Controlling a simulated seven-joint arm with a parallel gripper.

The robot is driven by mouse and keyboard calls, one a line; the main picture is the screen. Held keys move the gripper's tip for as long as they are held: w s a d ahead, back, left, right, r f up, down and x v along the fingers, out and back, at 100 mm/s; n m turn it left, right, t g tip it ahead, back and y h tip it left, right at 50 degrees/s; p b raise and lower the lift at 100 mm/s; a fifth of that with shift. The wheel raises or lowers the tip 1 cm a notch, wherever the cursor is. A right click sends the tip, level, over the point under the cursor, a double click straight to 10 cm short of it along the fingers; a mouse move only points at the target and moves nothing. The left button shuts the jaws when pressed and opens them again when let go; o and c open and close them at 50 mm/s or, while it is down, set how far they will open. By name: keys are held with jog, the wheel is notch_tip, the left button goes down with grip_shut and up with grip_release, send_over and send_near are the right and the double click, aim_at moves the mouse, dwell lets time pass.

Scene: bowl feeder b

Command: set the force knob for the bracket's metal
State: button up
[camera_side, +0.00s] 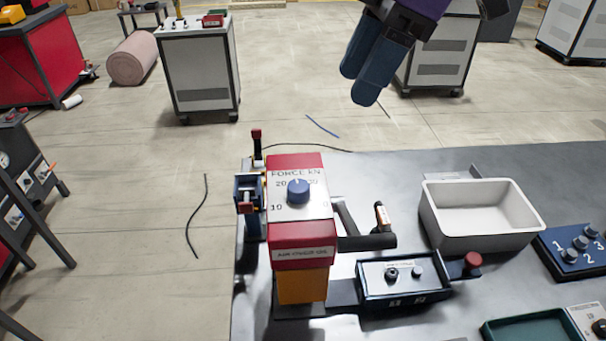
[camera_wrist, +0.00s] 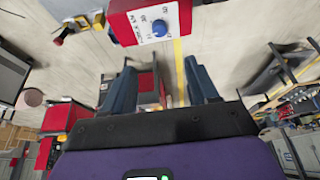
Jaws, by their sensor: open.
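The force knob (camera_side: 298,191) is a blue dial on a white plate marked "FORCE kN", on top of a red and orange press head (camera_side: 304,233). Numbers such as 10 and 20 stand around it; its exact setting is too small to tell. The knob also shows in the wrist view (camera_wrist: 159,28), near the top edge. My gripper (camera_side: 364,85) hangs above and behind the press, apart from the knob. In the wrist view my gripper (camera_wrist: 162,90) has its two dark blue fingers spread, with nothing between them. I cannot make out a bracket.
A white bin (camera_side: 434,222) stands right of the press. A small control box (camera_side: 376,290), a red button (camera_side: 473,261), a blue panel numbered 1, 2, 3 (camera_side: 555,268) and a green tray (camera_side: 495,330) lie nearby. A black handle (camera_side: 372,242) juts right from the press. Space above the knob is clear.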

aim_at(298, 185)
jog(key=x, duration=1.7)
jog(key=shift+a+f, duration=0.1)
jog(key=shift+a, duration=0.1)
jog(key=c, duration=1)
